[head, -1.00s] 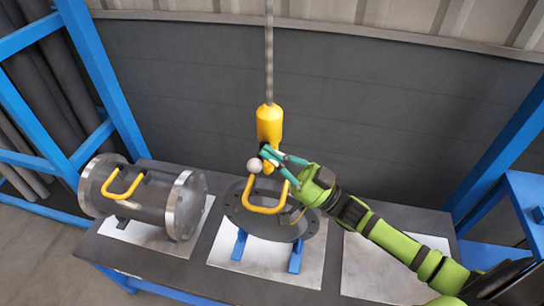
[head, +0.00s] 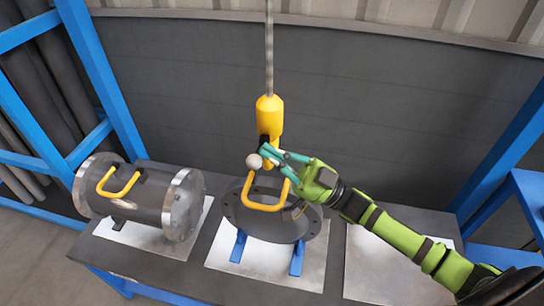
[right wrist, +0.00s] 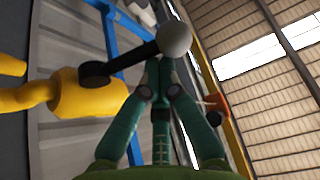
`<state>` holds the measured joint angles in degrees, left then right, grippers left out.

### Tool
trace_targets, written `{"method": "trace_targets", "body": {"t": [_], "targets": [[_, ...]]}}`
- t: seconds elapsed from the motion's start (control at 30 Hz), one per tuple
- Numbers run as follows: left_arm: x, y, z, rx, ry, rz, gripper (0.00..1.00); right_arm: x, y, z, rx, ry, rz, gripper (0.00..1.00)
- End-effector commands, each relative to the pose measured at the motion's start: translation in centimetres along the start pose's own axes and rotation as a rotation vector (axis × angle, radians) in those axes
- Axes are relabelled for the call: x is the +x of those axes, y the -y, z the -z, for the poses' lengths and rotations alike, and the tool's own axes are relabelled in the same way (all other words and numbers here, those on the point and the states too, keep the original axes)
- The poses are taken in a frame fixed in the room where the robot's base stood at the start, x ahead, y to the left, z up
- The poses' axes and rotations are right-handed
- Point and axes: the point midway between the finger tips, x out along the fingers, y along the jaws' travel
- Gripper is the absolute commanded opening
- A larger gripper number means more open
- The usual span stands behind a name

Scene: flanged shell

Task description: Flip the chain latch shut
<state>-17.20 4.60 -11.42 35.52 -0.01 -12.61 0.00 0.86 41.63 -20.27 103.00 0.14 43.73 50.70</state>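A yellow hook block (head: 269,115) hangs on a chain above the middle of the bench. It also shows at the left of the right wrist view (right wrist: 88,97). A black latch lever (right wrist: 118,63) sticks out from it and ends in a pale ball knob (right wrist: 174,40). The knob (head: 254,161) also shows in the head view, left of the fingertips. My right gripper (head: 268,155) has its teal fingers brought together right at the knob. In the right wrist view its fingertips (right wrist: 160,68) meet just below the ball; contact is unclear. My left gripper is not in view.
Below the hook, a dark flange with a yellow handle (head: 264,208) rests on blue supports (head: 239,246). A flanged cylindrical shell (head: 140,198) lies at the left. A pale plate (head: 385,270) at the right is bare. Blue frames (head: 100,75) stand at both sides.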

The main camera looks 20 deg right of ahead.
Motion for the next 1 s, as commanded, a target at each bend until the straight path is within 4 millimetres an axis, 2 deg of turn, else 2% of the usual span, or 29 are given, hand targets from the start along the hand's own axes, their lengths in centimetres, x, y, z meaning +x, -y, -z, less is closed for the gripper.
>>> {"method": "trace_targets", "body": {"t": [0.03,0.5,1.0], "targets": [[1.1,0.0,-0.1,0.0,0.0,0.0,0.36,-0.4,0.0,-0.7,-0.025,0.002,0.015,0.0],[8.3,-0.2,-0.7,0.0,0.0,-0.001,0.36,-1.8,0.0,-3.0,-0.381,0.0,0.225,0.0],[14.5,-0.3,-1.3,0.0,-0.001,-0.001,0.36,-3.0,-0.2,-5.1,-0.791,0.0,0.465,0.0]]}}
